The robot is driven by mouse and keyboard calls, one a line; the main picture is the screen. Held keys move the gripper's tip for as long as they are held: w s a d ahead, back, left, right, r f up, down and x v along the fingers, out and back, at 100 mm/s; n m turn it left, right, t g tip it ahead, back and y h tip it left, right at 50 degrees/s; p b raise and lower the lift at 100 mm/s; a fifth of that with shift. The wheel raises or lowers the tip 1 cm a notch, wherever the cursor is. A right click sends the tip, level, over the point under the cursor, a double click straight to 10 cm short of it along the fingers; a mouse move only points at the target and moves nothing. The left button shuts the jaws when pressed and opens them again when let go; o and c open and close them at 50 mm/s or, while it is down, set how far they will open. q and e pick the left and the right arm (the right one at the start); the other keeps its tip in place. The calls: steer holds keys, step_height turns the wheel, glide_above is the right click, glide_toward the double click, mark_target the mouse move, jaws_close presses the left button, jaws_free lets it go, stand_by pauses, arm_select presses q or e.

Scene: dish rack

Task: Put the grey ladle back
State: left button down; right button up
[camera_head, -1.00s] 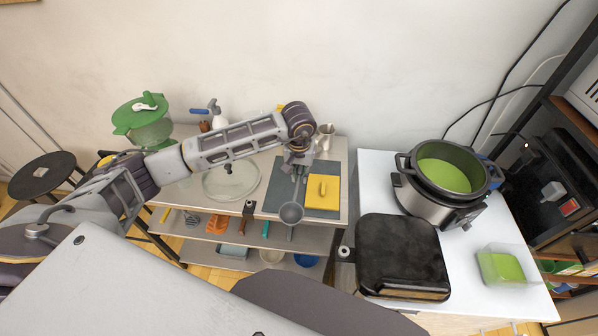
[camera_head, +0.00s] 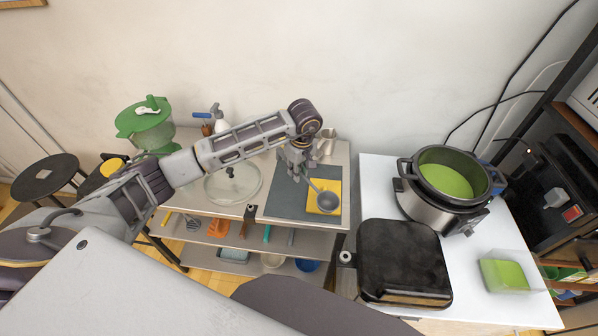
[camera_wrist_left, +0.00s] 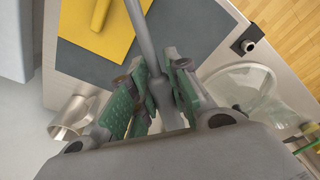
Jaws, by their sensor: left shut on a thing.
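My left gripper (camera_head: 296,172) is shut on the handle of the grey ladle (camera_head: 327,201), above the grey mat at the right end of the shelf's top. In the head view the ladle's bowl is in front of a yellow square item. In the left wrist view the ladle's handle (camera_wrist_left: 143,30) runs up between the green-padded fingers (camera_wrist_left: 154,90), and its bowl is out of view. I cannot tell whether the bowl touches anything. My right gripper is not in view.
The grey mat (camera_head: 285,198) bears the yellow item (camera_head: 314,207). A glass lid (camera_head: 215,190) lies left of it, and a metal jug (camera_head: 326,138) stands behind. Utensils hang along the shelf front, including an orange one (camera_head: 218,228). A green-filled cooker (camera_head: 445,180) stands right.

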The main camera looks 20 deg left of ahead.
arm_select(q)
steer(key=n, duration=0.4)
steer(key=shift+w+a, duration=0.15)
steer(key=shift+a, duration=0.25)
steer(key=n, duration=0.3)
steer(key=n+g, duration=0.1)
steer(key=n, duration=0.1)
steer(key=shift+w+a+n, duration=0.1)
steer(key=shift+a+n, duration=0.2)
steer(key=shift+a, duration=0.05)
steer(key=n, duration=0.4)
steer(key=shift+a+g, duration=0.25)
steer(key=shift+g, duration=0.05)
steer(key=n, duration=0.4)
steer(key=shift+a+h, duration=0.2)
steer(key=shift+h, duration=0.1)
steer(key=n, duration=0.4)
steer(key=shift+a+n, duration=0.2)
steer(key=shift+n, duration=0.1)
steer(key=shift+s+a+n+h, duration=0.1)
steer(key=shift+n+h, duration=0.2)
steer(key=shift+n, duration=1.85)
steer(key=shift+s+a+n+h, duration=0.1)
steer(key=shift+n+h, duration=0.2)
steer(key=shift+n, duration=1.9)
steer(key=shift+s+a+n+h, duration=0.1)
steer(key=shift+n+h, duration=0.2)
steer(key=shift+n, duration=1.85)
